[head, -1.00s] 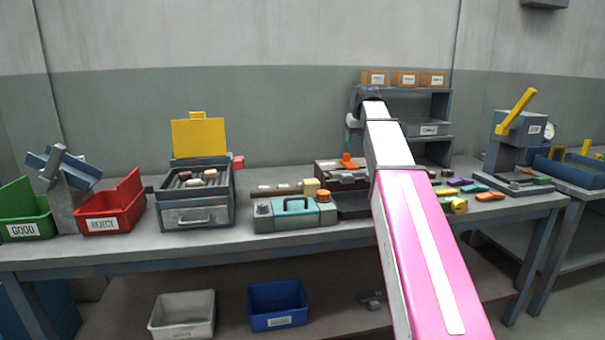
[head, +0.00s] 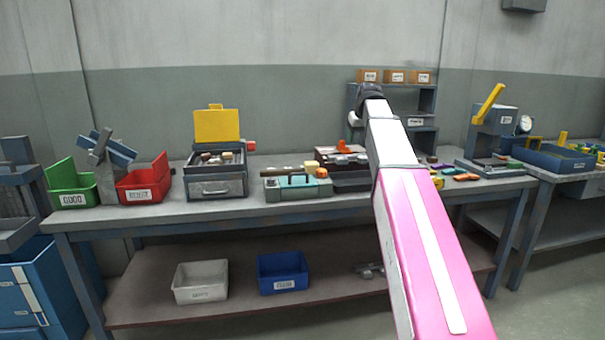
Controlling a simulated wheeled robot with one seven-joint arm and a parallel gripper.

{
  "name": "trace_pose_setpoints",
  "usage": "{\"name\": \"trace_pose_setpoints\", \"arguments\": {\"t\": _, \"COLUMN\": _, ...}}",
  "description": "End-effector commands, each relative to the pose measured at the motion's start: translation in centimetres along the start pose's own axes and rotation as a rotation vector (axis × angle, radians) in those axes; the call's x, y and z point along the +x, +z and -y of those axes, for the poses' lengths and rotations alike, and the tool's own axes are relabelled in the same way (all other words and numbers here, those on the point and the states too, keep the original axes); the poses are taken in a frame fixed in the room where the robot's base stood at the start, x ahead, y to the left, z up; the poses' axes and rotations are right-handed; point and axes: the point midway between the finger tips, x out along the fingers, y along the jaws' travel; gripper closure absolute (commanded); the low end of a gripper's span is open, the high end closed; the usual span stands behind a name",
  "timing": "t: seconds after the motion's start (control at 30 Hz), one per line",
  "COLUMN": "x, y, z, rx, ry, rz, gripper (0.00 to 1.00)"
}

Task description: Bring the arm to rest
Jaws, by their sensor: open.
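My arm (head: 425,240), pink with a white stripe, reaches up from the bottom right of the head view toward the back of the bench. Its far end is a dark joint near the grey shelf unit. My gripper does not show; no fingers can be seen. The arm stands in front of part of the workbench (head: 240,209) and hides what lies behind it.
On the bench stand a green bin (head: 72,190), a red bin (head: 140,187), a heater box with a raised yellow lid (head: 217,126), a teal case (head: 285,190) and a lever press (head: 491,130). White (head: 201,283) and blue (head: 283,273) bins sit on the lower shelf.

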Motion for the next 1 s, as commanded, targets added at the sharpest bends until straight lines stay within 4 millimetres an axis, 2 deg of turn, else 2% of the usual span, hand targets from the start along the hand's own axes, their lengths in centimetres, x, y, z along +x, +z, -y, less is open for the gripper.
{"name": "trace_pose_setpoints", "arguments": {"t": 0.37, "x": 3.7, "y": 2.4, "z": 0.3, "rx": 0.015, "ry": -0.001, "rz": 0.027, "gripper": 0.45}}
{"name": "trace_pose_setpoints", "arguments": {"t": 0.63, "x": 8.2, "y": 5.7, "z": 0.8, "rx": 0.036, "ry": -0.001, "rz": 0.061, "gripper": 0.45}}
{"name": "trace_pose_setpoints", "arguments": {"t": 0.77, "x": 11.4, "y": 8.3, "z": 1.2, "rx": 0.050, "ry": 0.000, "rz": 0.086, "gripper": 0.45}}
{"name": "trace_pose_setpoints", "arguments": {"t": 1.0, "x": 18.7, "y": 15.6, "z": 2.4, "rx": 0.085, "ry": 0.003, "rz": 0.153, "gripper": 0.45}}
